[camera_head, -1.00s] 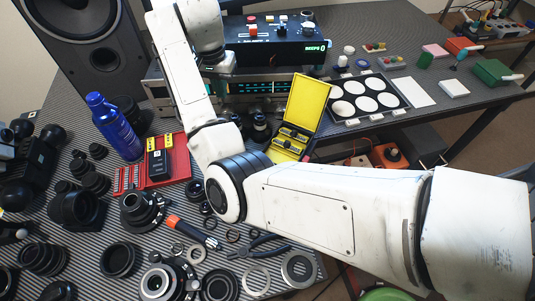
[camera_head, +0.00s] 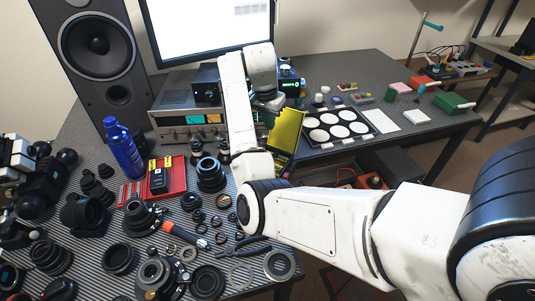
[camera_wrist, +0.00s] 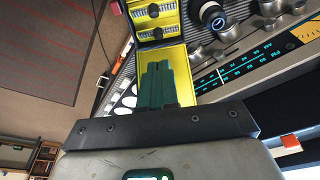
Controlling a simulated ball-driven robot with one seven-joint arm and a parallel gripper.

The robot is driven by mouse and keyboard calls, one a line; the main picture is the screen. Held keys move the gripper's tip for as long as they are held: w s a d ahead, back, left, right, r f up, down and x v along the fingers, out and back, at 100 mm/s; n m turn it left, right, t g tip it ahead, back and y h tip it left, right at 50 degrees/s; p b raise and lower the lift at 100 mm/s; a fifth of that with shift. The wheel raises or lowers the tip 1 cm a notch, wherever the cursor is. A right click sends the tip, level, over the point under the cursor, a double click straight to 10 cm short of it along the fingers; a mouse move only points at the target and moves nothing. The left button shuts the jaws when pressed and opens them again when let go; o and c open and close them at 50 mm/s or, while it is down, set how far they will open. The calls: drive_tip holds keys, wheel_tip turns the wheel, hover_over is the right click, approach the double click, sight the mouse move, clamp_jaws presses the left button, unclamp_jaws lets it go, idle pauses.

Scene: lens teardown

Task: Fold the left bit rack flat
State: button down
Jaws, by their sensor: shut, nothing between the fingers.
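The yellow bit case (camera_head: 287,130) stands open on the table in the head view. My arm covers its lower part, so its racks are hidden there. In the wrist view the yellow case (camera_wrist: 178,55) shows two bit racks, one (camera_wrist: 153,11) at the top edge and one (camera_wrist: 156,33) just below it, each with a row of grey bits. I cannot tell which is the left one or whether either is folded. My gripper (camera_wrist: 160,68) has its dark green fingers together and empty, over the case's bare yellow panel below the racks in the picture. Contact is unclear.
The silver radio (camera_head: 185,110) stands close behind the case, its knobs (camera_wrist: 228,28) near my gripper in the wrist view. A white-disc palette (camera_head: 372,125) lies to the right. Lens parts (camera_head: 212,175) and a red case (camera_head: 178,178) crowd the left.

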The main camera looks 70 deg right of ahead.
drive_tip(key=shift+f, duration=0.1)
drive_tip(key=a+x, duration=0.1)
drive_tip(key=x, duration=0.7)
drive_tip(key=a+x, duration=0.1)
drive_tip(key=x, duration=0.3)
drive_tip(key=shift+w+a+f+p, duration=0.1)
drive_tip(key=shift+a+f+p, duration=0.15)
drive_tip(key=shift+f+p, duration=0.25)
drive_tip(key=shift+f, duration=0.15)
